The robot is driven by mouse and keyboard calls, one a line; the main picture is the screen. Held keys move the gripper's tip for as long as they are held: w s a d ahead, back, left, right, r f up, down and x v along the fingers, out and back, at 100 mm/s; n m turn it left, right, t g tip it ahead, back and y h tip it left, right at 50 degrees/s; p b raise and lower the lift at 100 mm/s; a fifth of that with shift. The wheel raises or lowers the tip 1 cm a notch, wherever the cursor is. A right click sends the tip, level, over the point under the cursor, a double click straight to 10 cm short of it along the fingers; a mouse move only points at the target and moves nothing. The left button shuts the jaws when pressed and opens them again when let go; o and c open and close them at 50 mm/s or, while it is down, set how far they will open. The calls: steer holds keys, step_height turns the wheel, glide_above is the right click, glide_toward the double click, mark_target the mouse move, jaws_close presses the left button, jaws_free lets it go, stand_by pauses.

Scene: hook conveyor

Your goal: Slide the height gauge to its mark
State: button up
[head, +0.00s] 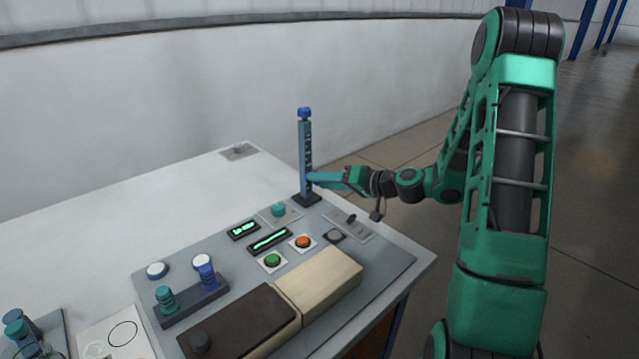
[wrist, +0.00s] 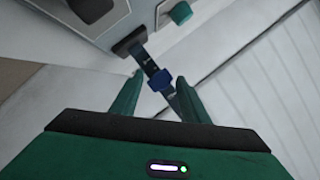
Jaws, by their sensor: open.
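The height gauge (head: 305,145) is an upright blue-grey post with pale markings, a blue cap on top and a dark square foot at the panel's back edge. Its blue slider (wrist: 158,80) shows in the wrist view; in the head view it is low on the post, mostly hidden by my fingers. My gripper (head: 313,179) reaches in from the right at the post's lower part. In the wrist view my gripper (wrist: 159,82) is open, one finger on each side of the slider, with a visible gap on both sides. I cannot tell which marking is the target.
The grey panel (head: 390,262) carries a green button (head: 272,260), an orange button (head: 303,241), lit displays (head: 269,240) and a teal knob (head: 279,209). A rack (head: 190,302) with teal and blue pegs stands at the left.

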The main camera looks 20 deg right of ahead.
steer(key=v, duration=1)
